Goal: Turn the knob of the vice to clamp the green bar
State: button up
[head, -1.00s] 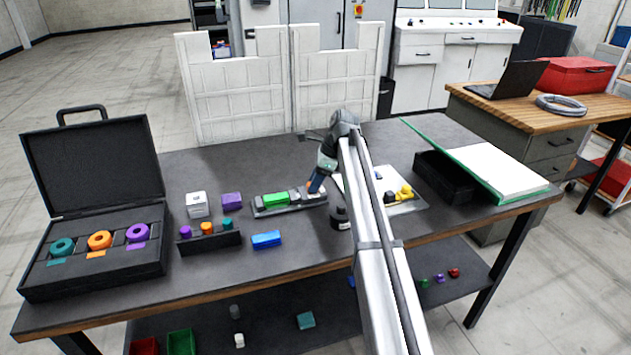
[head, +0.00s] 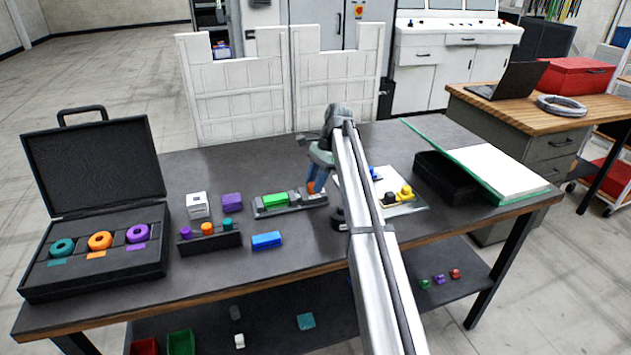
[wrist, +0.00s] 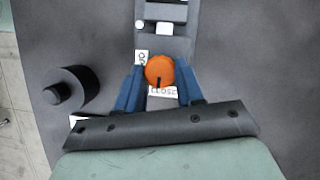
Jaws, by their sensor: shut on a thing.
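The vice (head: 291,207) stands on the dark table, with the green bar (head: 275,200) lying in it between its grey blocks. Its orange knob (wrist: 160,71) is at the right end of the vice. The knob's black mark points down toward a "CLOSE" label in the wrist view. My gripper (wrist: 159,85) has its two blue fingers on either side of the knob, shut on it. In the head view my gripper (head: 314,184) comes down over the knob and partly hides it. The green bar is out of the wrist view.
A black cylinder (wrist: 70,90) stands left of my gripper in the wrist view. A blue block (head: 266,240) and a black rack of pegs (head: 209,243) lie nearby. A plate with yellow pieces (head: 404,208) is to the right.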

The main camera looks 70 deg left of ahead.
dwell(0.3)
jog(key=o, duration=1)
jog(key=shift+o, duration=0.2)
jog(key=v, duration=1.3)
jog(key=shift+r, duration=0.35)
jog(key=shift+a, duration=0.1)
